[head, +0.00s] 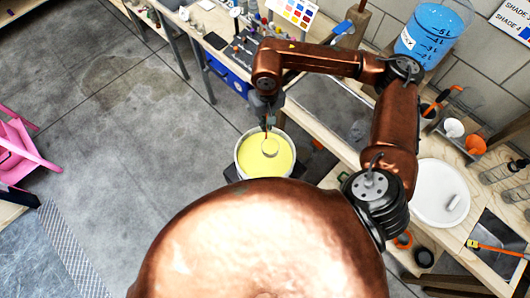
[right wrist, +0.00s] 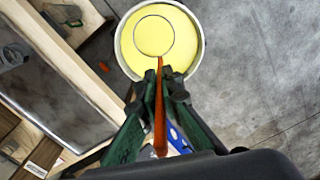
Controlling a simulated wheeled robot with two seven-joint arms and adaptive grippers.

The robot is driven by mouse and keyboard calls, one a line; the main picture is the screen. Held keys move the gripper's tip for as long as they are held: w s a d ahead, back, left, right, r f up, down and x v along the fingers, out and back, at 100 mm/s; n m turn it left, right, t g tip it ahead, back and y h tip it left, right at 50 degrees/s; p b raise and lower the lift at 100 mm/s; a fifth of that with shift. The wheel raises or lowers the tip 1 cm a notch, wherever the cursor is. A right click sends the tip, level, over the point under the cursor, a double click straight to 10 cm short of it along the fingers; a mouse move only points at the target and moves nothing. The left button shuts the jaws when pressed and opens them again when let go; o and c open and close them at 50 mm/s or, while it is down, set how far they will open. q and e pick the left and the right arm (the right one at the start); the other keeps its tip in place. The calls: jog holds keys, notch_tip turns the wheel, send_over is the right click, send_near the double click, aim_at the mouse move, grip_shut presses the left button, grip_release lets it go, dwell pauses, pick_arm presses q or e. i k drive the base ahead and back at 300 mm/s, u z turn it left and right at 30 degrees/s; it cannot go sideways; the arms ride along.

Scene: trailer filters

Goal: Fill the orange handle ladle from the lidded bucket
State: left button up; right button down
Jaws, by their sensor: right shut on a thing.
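The bucket (head: 238,158) stands open and holds pale yellow liquid (head: 264,165); its white rim also shows in the right wrist view (right wrist: 121,45). My right gripper (head: 267,110) is above the bucket, shut on the orange handle of the ladle (right wrist: 159,105). The ladle's round cup (right wrist: 153,36) is over or in the liquid inside the rim and looks filled with the same yellow. How deep it sits I cannot tell. A white round lid (head: 432,205) with a grip lies on the bench at the right. My left gripper is not in view.
A wooden bench (head: 345,150) runs behind and right of the bucket. A clear graduated container of blue liquid (head: 428,38) stands at the upper right. A pink stool (head: 20,150) is at far left. The grey floor (head: 130,140) left of the bucket is clear.

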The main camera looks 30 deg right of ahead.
aim_at(250, 161)
jog(key=z, duration=1.45)
jog(key=k, duration=0.95)
jog(key=u, duration=0.9)
jog(key=i, duration=0.5)
jog(key=z, duration=0.05)
